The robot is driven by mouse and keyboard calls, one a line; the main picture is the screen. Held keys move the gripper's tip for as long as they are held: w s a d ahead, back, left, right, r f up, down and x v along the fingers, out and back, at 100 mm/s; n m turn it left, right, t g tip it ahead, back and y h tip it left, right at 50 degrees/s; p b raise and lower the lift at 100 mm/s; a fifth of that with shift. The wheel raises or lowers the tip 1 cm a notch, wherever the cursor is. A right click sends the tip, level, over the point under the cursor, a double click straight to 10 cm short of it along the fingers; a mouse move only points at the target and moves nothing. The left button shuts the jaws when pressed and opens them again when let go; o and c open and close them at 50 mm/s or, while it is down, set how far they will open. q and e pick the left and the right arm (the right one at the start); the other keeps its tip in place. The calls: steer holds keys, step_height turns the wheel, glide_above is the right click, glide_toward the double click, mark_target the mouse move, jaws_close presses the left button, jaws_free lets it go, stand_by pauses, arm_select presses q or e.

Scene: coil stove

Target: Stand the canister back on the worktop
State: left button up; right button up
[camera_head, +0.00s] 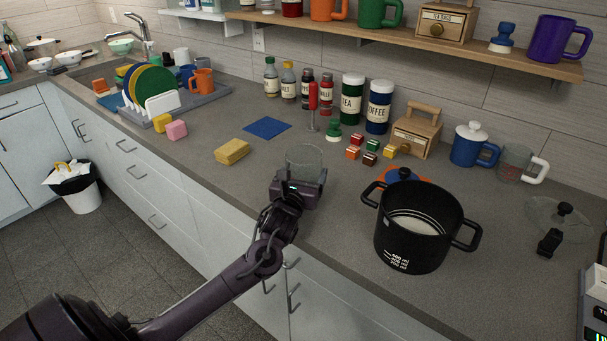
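A clear, see-through canister (304,157) stands out above my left gripper (303,184), near the front of the worktop (240,185). The dark fingers of my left gripper sit around its lower part and appear shut on it. Its base is hidden by the gripper, so I cannot tell whether it touches the worktop. It looks roughly upright. A dark green TEA canister (351,100) and a dark blue COFFEE canister (378,108) stand upright at the back by the wall. My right gripper is not in view.
A black pot (410,250) stands right of my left gripper. Small coloured cubes (369,159) and a wooden box (416,137) are behind it. A yellow sponge (232,152) and blue cloth (267,128) lie left. Bare worktop lies between sponge and gripper. A shelf (470,45) hangs above.

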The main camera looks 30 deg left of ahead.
arm_select(q)
steer(key=shift+f, duration=0.1)
steer(key=shift+f, duration=0.15)
steer(key=o, duration=1.2)
steer(key=shift+s+d, duration=0.15)
steer(key=shift+s, duration=0.2)
steer(key=b+v, duration=0.1)
steer(key=v, duration=1)
steer(key=shift+s, duration=0.15)
